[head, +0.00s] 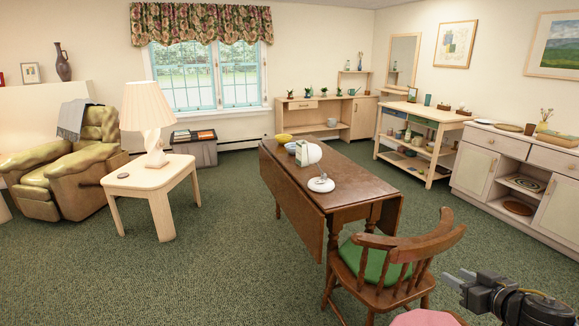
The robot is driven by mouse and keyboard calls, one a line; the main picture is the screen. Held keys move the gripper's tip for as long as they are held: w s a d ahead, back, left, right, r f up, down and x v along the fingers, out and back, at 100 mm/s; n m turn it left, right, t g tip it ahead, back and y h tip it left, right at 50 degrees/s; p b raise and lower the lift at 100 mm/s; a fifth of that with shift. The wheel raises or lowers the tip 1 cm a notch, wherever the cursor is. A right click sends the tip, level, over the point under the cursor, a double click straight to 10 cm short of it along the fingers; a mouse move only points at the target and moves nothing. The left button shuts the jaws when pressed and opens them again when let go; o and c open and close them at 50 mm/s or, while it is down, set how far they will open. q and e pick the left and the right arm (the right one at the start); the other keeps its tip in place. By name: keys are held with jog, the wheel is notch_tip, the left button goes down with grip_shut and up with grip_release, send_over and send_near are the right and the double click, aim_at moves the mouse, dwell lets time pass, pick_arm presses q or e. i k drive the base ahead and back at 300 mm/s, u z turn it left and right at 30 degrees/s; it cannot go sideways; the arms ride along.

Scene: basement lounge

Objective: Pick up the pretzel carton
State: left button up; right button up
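I cannot make out a pretzel carton for certain. A small pale, boxy item (301,153) stands on the brown drop-leaf table (335,190), partly hidden by a white desk lamp (314,152); I cannot tell if it is the carton. My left gripper is not in view.
A wooden chair (438,242) with a green seat (375,262) stands at the table's near end. A yellow bowl (284,138) is at the table's far end. A side table (140,182) and armchair (75,165) are at left. Green carpet (215,270) lies clear left of the table.

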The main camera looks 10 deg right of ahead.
aim_at(302, 154)
jog(key=i, duration=3.15)
jog(key=u, duration=0.5)
